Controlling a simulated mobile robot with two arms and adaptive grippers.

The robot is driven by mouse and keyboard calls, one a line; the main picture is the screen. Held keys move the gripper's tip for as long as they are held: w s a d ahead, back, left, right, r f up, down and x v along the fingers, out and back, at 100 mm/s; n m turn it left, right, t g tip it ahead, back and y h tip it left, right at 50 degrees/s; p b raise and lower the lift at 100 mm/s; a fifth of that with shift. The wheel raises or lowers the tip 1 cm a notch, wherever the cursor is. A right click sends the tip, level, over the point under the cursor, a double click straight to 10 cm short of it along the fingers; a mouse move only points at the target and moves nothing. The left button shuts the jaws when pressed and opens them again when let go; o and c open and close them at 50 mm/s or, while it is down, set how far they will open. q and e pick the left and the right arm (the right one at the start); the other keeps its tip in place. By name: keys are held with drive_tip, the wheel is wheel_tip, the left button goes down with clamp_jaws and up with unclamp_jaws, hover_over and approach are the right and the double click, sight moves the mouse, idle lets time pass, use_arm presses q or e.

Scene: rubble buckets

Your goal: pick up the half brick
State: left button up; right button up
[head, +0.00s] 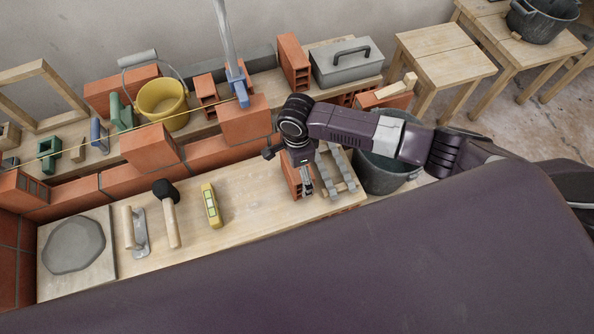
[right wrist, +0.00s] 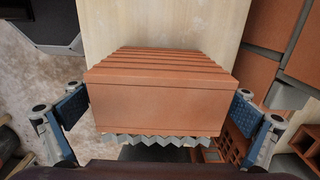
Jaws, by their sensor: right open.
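The half brick, an orange-red block with a ridged top side, fills the middle of the right wrist view (right wrist: 155,98). In the head view it is mostly hidden behind my right gripper, with an orange part showing (head: 292,180) on the wooden board. My right gripper (head: 306,188) points down at it. In the right wrist view the gripper's blue-padded fingers (right wrist: 160,108) are open, one on each side of the brick. Whether the pads touch it cannot be told. My left gripper is not in view.
Grey metal pieces (head: 336,172) lie close right of the gripper, and a dark bucket (head: 378,178) stands beyond. A yellow level (head: 211,206), a mallet (head: 167,205) and a trowel (head: 136,230) lie left. A brick wall (head: 140,175) runs behind. The board between level and gripper is clear.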

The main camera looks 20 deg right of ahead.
drive_tip(key=shift+c, duration=0.6)
drive_tip(key=c, duration=1.5)
